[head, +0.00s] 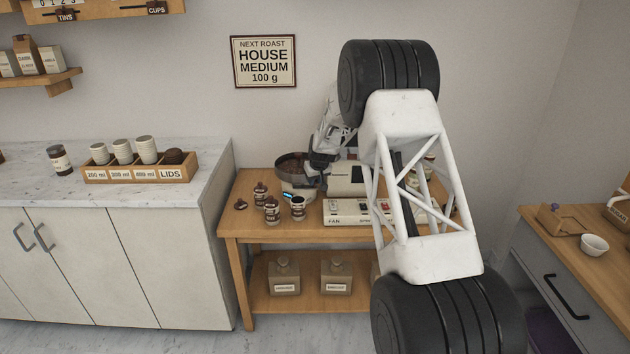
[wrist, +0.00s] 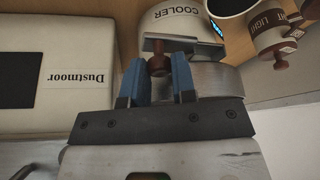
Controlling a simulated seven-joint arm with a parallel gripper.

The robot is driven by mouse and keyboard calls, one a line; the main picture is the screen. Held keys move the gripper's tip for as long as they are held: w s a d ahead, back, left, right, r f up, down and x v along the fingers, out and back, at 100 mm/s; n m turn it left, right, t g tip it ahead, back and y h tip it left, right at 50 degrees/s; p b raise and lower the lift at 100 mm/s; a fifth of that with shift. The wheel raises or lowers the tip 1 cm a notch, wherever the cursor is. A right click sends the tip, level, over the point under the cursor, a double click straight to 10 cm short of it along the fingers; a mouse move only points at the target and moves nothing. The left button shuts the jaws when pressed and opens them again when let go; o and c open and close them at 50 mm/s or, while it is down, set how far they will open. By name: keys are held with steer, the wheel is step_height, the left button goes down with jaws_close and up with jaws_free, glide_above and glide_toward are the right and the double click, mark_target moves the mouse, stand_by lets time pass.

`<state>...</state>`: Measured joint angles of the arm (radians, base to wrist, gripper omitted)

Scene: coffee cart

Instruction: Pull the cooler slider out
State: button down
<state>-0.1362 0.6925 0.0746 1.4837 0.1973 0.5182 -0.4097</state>
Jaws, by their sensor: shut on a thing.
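The cooler (head: 291,172) is a round dark pan with a pale body on the wooden table in the head view. In the wrist view its white housing (wrist: 172,24) reads COOLER at the top. The cooler slider (wrist: 157,66) shows as a brown knob below that label. My gripper (wrist: 159,70) has its two blue-padded fingers on either side of the knob and is shut on it. In the head view my wrist hides the slider, and how far out it sits cannot be told.
The white Dustmoor roaster (wrist: 60,70) stands close on the left in the wrist view. A control box (head: 346,212) labelled FAN sits in front. The table's left front (head: 243,222) is clear.

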steer(key=shift+s, duration=0.15)
steer(key=s, duration=0.4)
steer(key=shift+s, duration=0.35)
steer(key=c, duration=0.9)
jaws_free()
steer(key=shift+c, duration=0.2)
steer(key=shift+r, duration=0.1)
steer(key=v, duration=0.7)
steer(key=shift+s+r, duration=0.15)
steer(key=shift+r, duration=0.1)
